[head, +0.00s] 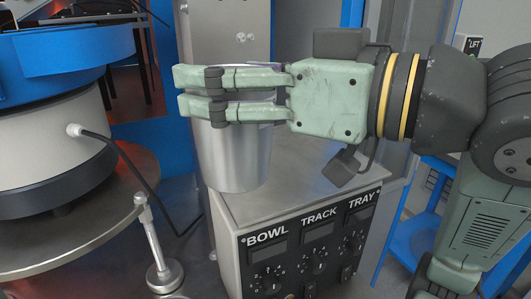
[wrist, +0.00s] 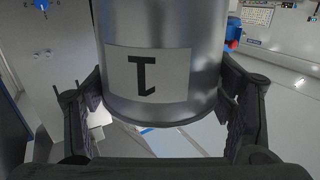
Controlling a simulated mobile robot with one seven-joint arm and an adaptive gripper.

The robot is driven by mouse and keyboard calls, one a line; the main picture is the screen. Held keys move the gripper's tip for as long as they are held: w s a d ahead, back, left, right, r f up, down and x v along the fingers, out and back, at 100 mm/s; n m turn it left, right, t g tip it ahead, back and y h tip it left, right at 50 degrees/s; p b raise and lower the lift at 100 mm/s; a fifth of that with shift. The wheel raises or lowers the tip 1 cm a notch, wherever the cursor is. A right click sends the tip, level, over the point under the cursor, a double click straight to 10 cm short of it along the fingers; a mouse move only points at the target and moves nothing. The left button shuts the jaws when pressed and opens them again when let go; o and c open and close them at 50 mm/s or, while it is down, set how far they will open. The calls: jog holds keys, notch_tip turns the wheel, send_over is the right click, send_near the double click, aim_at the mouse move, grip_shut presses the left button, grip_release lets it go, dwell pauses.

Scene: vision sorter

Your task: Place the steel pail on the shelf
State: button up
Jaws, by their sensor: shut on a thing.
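The steel pail (head: 240,160) is a smooth silvery cylinder, upright in the head view. My gripper (head: 215,96) is shut on its side, with the green fingers across its upper part. In the wrist view, the pail (wrist: 205,70) fills the space between the dark fingers (wrist: 165,100). It has a white label with a dark mark. I cannot clearly identify the shelf; a blue stand (head: 402,215) at the lower right is partly hidden by my arm.
A grey control box (head: 300,255) marked BOWL, TRACK and TRAY stands below the pail. A large blue and white bowl machine (head: 55,130) is at the left, on a round metal table (head: 85,225).

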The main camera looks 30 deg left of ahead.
jog(key=w+a+f+p, duration=0.2)
jog(key=w, duration=0.5)
jog(key=w+a+f+p, duration=0.1)
jog(key=w+a+f, duration=0.2)
jog(key=w, duration=0.3)
jog(key=shift+w+f+p, duration=0.2)
jog(key=shift+w+p, duration=0.15)
jog(key=shift+w, duration=0.05)
jog(key=shift+a, duration=0.1)
jog(key=shift+f, duration=0.15)
jog(key=o, duration=1.3)
jog(key=shift+f, duration=0.1)
jog(key=o, duration=0.5)
